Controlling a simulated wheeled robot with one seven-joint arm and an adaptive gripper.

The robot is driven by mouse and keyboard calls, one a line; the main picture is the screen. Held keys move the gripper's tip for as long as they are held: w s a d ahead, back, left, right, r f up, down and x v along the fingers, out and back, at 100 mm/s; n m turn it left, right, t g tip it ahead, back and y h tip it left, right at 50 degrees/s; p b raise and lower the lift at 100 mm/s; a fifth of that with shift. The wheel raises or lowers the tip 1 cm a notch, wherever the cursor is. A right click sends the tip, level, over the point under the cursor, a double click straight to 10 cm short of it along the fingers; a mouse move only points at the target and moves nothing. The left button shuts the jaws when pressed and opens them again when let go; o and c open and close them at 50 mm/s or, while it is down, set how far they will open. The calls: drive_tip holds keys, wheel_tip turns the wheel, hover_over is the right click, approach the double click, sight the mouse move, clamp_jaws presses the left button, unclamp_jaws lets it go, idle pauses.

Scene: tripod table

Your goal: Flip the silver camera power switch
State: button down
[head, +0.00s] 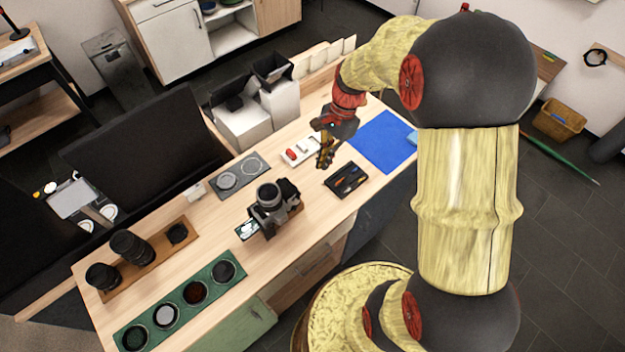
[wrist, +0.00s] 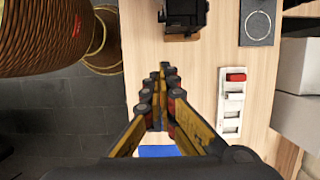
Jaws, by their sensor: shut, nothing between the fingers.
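The silver and black camera (head: 268,208) stands on the wooden table in the head view, on a small brown base. Its dark lower part shows at the top edge of the wrist view (wrist: 187,14). Its power switch is too small to make out in either view. My gripper (head: 323,163) is over the table, to the right of the camera and apart from it in the head view. In the wrist view my gripper (wrist: 162,70) has its fingertips together, with nothing between them, below the camera in the picture.
A white strip with a red switch (wrist: 236,77) lies beside my gripper. A black tool tray (head: 346,180) and a blue mat (head: 382,140) are near it. A green tray of round filters (head: 180,305) and a lens board (head: 150,262) lie left. White boxes (head: 243,122) stand behind.

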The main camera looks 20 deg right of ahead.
sight(298, 194)
drive_tip(key=b+x, duration=0.2)
drive_tip(key=x, duration=0.8)
drive_tip(key=a+r, duration=0.1)
drive_tip(key=s+a+r, duration=0.1)
drive_tip(key=a, duration=0.1)
drive_tip(key=shift+r+p, duration=0.2)
drive_tip(key=shift+p, duration=0.1)
drive_tip(key=shift+s+a+r+t+h+p, duration=0.15)
drive_tip(key=shift+a+r+t+h+p, duration=0.25)
drive_tip(key=shift+h+p, duration=0.8)
drive_tip(key=shift+s+a+r+h+p, duration=0.25)
drive_tip(key=shift+a+r+p, duration=0.35)
drive_tip(key=shift+p, duration=0.6)
drive_tip(key=shift+w, duration=0.1)
